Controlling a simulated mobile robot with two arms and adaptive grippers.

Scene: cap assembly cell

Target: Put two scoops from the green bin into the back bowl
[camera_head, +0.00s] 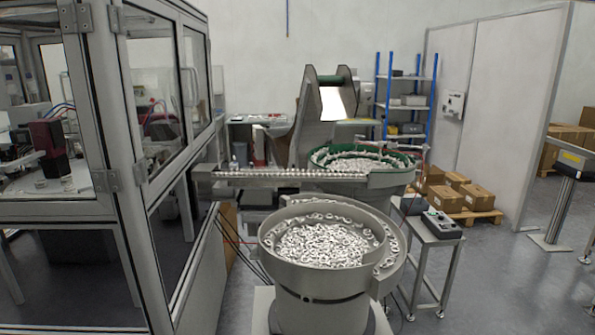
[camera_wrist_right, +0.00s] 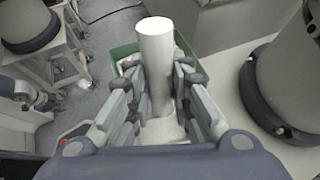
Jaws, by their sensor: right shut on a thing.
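My right gripper (camera_wrist_right: 160,82) is shut on a white upright cylinder (camera_wrist_right: 156,45), likely the scoop's handle. The scoop's far end cannot be made out. The green bin (camera_wrist_right: 123,52) lies behind and around the held cylinder in the right wrist view, mostly hidden by the fingers. I cannot tell whether the scoop is inside it. The back bowl (camera_head: 400,178) has a green inner rim and holds many white parts. The front bowl (camera_head: 290,265) is grey and full of white ring-like parts. Neither gripper shows in the head view.
A rail (camera_head: 260,175) lined with white parts runs left from the back bowl. A framed glass enclosure (camera_head: 130,190) stands on the left. A small stand with a control box (camera_head: 441,224) is right of the front bowl. Cardboard boxes (camera_head: 450,198) lie behind it.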

